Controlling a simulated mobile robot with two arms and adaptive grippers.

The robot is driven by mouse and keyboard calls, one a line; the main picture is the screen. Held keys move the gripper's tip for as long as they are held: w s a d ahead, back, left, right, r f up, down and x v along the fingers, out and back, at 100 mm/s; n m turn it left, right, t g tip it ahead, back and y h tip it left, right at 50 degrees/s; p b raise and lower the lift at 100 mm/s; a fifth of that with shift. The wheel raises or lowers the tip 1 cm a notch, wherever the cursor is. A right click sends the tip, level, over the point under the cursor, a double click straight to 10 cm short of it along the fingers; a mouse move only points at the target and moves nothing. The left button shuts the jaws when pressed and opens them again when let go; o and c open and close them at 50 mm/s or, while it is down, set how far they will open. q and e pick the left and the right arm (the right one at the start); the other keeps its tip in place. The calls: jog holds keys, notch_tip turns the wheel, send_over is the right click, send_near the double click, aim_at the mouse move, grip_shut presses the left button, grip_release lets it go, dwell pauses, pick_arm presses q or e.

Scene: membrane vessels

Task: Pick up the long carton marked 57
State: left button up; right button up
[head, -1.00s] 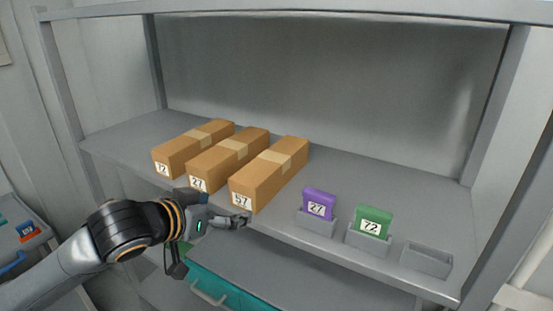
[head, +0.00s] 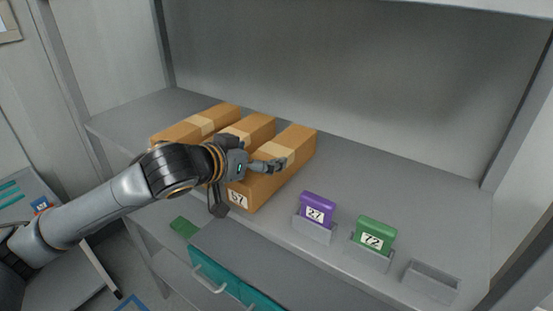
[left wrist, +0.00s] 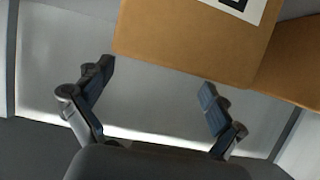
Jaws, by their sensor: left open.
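The long brown carton marked 57 (head: 292,155) lies on the shelf at the right end of a row of three, its label facing the front edge. My left gripper (head: 278,163) is open and appears in front of or above this carton in the head view, hiding part of it. In the left wrist view the open fingers (left wrist: 157,80) are apart with nothing between them. A brown carton (left wrist: 185,35) with a cut-off label fills the upper middle there, just beyond the fingers; its number cannot be read.
Two similar cartons, the middle one (head: 257,127) and the left one (head: 215,115), lie close to its left. A purple box marked 27 (head: 317,204) and a green box marked 72 (head: 375,233) stand in grey holders to the right. An empty holder (head: 432,282) is farther right.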

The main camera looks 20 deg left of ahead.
aim_at(273, 152)
pick_arm(q)
jog(key=p+x, duration=0.2)
jog(key=x, duration=0.2)
jog(key=shift+p, duration=0.35)
jog(key=shift+w+d+f, duration=0.25)
jog(key=shift+w, duration=0.2)
jog(key=shift+c, duration=0.2)
pick_arm(e)
jog(key=r, duration=0.1)
jog(key=w+r, duration=0.1)
jog(key=d+r, duration=0.1)
jog(key=shift+w+d, duration=0.1)
jog(key=shift+w, duration=0.2)
pick_arm(q)
jog(key=shift+s, duration=0.1)
jog(key=c, duration=1.5)
pick_arm(e)
jog(key=shift+s, duration=0.15)
